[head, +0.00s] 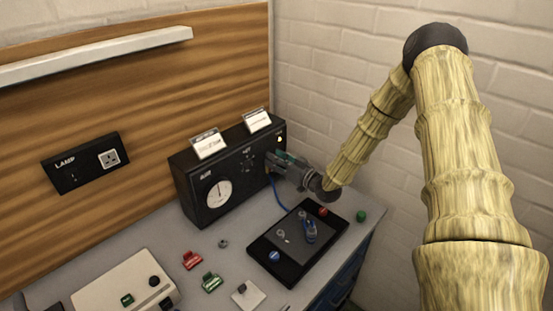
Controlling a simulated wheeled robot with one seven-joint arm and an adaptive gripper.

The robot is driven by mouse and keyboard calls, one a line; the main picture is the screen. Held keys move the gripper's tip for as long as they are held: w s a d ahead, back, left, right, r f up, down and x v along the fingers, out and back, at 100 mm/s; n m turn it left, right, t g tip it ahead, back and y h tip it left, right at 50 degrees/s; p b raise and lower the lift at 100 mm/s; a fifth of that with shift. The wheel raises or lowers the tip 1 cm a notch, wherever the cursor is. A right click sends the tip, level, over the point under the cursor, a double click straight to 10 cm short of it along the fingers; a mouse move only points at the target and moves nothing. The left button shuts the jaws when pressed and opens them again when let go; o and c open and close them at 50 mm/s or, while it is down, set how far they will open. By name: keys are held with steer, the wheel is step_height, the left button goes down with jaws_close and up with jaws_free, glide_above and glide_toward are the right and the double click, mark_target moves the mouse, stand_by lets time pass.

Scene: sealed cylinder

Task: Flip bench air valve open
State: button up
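A black box (205,200) with a round white dial stands on the bench against the wooden back panel. It carries small labels and marks on its front, too small to read surely. My gripper (273,162) is at the right end of the box's front, close to it or touching it. The gripper covers that part of the front, and a valve lever cannot be made out there. Some green shows at the gripper. Whether its fingers are apart or closed on something cannot be told. A blue hose (278,194) runs down from below the gripper.
Red (192,260) and green (211,282) pieces lie in front. A green knob (361,216) is near the right edge. A lamp switch panel (85,163) is on the wall.

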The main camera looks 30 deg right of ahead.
jaws_close()
steer(key=shift+s+a+n+b, duration=0.1)
steer(key=shift+a+n+b, duration=0.2)
steer(key=shift+n+b, duration=0.5)
steer(key=shift+s+a+n+b, duration=0.1)
steer(key=shift+a+n+b, duration=0.2)
steer(key=shift+n+b, duration=0.5)
jaws_free()
steer(key=v, duration=1.2)
